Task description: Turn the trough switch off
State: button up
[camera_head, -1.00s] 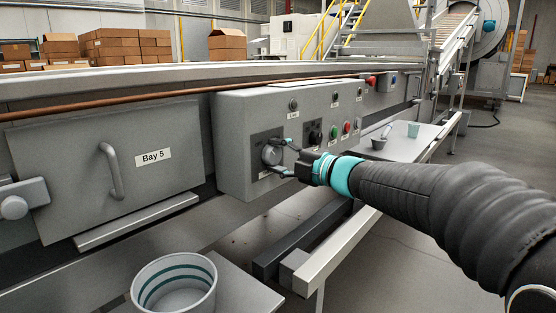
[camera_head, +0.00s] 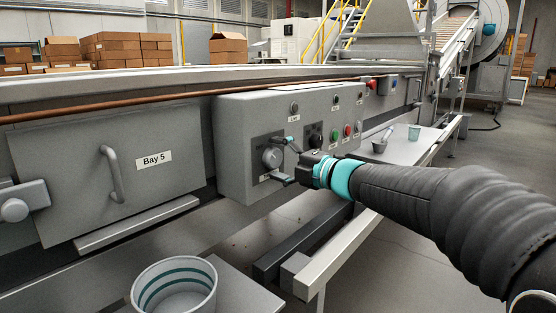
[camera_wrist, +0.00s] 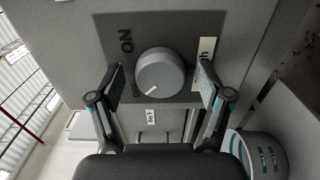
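The trough switch is a round grey knob (camera_head: 272,158) on a dark plate at the left end of the grey control box (camera_head: 235,125). In the wrist view the knob (camera_wrist: 161,73) sits between my two fingers, with "ON" printed beside it and another label partly hidden. A light mark on the knob points to its lower left in that view. My gripper (camera_head: 285,160) is open in front of the knob, one finger on either side. Gaps show between the fingers and the knob in the wrist view (camera_wrist: 158,85).
Other knobs and buttons, among them a red button (camera_head: 347,131), sit right of the switch. A "Bay 5" door (camera_head: 70,175) with a handle is to the left. A striped bucket (camera_head: 172,284) stands below.

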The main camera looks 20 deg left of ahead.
jog(key=v, duration=1.2)
